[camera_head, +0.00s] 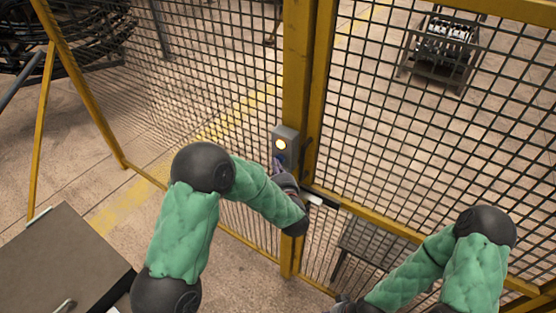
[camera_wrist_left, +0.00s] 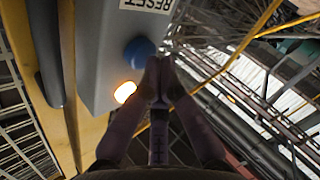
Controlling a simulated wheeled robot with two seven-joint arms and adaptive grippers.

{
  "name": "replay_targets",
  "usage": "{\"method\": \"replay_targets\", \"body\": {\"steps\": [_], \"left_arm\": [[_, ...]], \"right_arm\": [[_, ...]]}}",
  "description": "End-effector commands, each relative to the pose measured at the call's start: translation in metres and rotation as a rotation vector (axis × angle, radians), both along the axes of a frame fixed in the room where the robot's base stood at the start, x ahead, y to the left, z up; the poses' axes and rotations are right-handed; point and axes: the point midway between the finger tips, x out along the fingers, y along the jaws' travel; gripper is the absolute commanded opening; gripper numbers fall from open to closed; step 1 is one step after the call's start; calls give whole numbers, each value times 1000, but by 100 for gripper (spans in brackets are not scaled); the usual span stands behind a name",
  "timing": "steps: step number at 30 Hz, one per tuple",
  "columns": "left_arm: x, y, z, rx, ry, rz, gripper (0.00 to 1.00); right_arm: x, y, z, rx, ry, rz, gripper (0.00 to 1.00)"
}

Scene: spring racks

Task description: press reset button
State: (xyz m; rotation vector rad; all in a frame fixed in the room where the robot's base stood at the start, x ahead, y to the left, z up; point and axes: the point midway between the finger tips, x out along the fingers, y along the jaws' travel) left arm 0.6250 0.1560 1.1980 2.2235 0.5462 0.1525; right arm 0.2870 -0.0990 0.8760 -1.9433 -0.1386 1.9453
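A grey control box (camera_head: 289,136) is mounted on the yellow fence post. It has a lit round lamp (camera_head: 280,144), and the lamp also glows in the left wrist view (camera_wrist_left: 125,92). In the left wrist view a blue round button (camera_wrist_left: 139,51) sits on the box beside a RESET label (camera_wrist_left: 147,4). My left gripper (camera_wrist_left: 158,65) is shut and empty, with its fingertips together right beside the button; I cannot tell whether they touch it. In the head view the left gripper (camera_head: 277,166) is just below the lamp. My right gripper (camera_head: 343,304) is partly cut off at the bottom edge.
Yellow-framed wire mesh fence panels (camera_head: 430,130) stand either side of the yellow post (camera_head: 297,60). A grey-brown cabinet top (camera_head: 60,258) is at the lower left. Beyond the fence are a rack with parts (camera_head: 446,40) and open floor.

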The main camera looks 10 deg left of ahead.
Motion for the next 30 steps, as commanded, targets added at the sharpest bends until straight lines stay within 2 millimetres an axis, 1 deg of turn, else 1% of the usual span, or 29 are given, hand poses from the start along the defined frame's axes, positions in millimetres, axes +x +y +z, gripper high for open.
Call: {"method": "replay_targets", "body": {"steps": [14, 23, 30], "left_arm": [[0, 0, 0, 0, 0, 0, 0], [8, -3, -1, -1, -1, -1, 0], [9, -3, 1, 0, 0, -1, 0]], "right_arm": [[0, 0, 0, 0, 0, 0, 43], [0, 0, -8, 0, 0, 0, 43], [0, 0, -7, 0, 0, 0, 43]]}}
